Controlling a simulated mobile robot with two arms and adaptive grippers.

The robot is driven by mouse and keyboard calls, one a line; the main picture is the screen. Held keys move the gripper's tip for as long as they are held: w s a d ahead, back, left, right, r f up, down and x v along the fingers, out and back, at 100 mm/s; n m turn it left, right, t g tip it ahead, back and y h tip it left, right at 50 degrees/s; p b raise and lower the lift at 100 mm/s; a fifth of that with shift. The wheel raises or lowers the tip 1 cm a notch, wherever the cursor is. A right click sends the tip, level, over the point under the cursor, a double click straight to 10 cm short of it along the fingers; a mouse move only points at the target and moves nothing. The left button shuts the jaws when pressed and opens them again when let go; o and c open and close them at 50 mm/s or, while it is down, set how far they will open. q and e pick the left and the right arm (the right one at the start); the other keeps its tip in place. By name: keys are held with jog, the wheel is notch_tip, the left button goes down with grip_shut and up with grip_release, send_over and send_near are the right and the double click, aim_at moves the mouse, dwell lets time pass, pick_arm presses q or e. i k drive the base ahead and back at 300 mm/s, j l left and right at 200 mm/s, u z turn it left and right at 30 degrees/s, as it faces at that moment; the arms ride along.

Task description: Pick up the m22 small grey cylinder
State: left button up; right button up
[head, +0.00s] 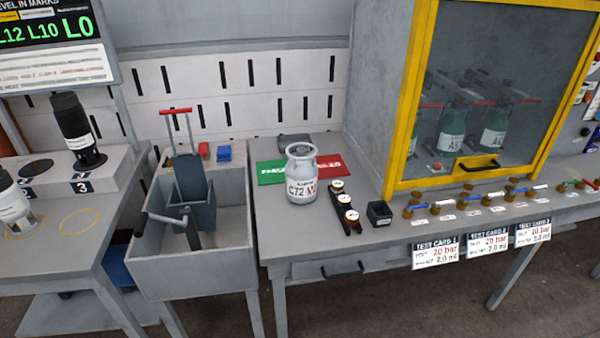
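A small light-grey cylinder (302,176) with a collar on top stands upright on the grey workbench (300,235). Its label shows "C72" and some red lettering that is too small to read fully, so I cannot confirm "m22" on it. It stands in front of a green mat (272,172) and a red mat (330,165), partly covering them. Neither of my grippers shows in the head view, and nothing is holding the cylinder.
A rack of small dark items (345,208) and a black box (379,213) stand right of the cylinder. A yellow-framed cabinet (396,150) holds green cylinders (452,134). Left are a grey basin (180,265) with a dark red-handled device (193,180), and a side table (75,235).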

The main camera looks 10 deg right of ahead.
aim_at(301, 167)
jog(key=i+j, duration=0.25)
jog(key=j, duration=0.15)
jog(key=i+j+z, duration=0.1)
jog(key=i+j, duration=0.45)
jog(key=j, duration=0.25)
